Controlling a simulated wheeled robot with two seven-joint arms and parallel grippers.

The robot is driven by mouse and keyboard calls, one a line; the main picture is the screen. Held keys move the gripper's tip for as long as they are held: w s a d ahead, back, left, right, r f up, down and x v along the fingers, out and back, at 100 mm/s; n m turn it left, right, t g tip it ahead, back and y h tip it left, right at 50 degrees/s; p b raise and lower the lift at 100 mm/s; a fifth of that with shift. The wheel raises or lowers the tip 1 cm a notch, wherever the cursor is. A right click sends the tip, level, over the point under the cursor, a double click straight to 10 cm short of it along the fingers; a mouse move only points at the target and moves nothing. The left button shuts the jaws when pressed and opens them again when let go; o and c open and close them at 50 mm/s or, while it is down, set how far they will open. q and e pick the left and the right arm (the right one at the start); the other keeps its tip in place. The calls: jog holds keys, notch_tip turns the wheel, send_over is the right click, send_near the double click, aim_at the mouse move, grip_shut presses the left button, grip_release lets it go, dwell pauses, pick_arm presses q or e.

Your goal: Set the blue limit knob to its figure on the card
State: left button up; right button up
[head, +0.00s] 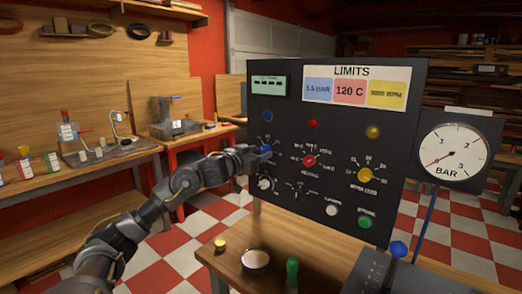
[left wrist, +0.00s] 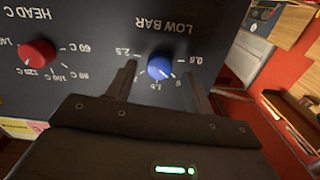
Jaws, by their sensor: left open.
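The blue limit knob (left wrist: 159,68) sits on the black panel under upside-down LOW BAR lettering in the left wrist view. Its scale figures run around it, with 0.5 and 2.5 readable. A pale mark shows at its lower right; its exact setting is hard to tell. My left gripper (left wrist: 160,74) is open, with one finger on each side of the knob and gaps showing. In the head view my left gripper (head: 252,157) is at the blue knob (head: 265,149) and partly covers its dial. The limits card (head: 357,86) has a blue field reading about 1.6 BAR.
A red knob (head: 309,160) and a yellow knob (head: 364,175) are on the same panel (head: 290,210). A pressure gauge (head: 454,155) stands at the right. A bench (head: 235,255) below holds a cup (head: 256,260) and a green-handled item (head: 292,271).

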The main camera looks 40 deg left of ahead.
pick_arm(q)
jog(key=shift+w, duration=0.65)
pick_arm(e)
jog(key=shift+a+r, duration=0.1)
pick_arm(q)
jog(key=shift+c, duration=0.4)
jog(key=c, duration=0.9)
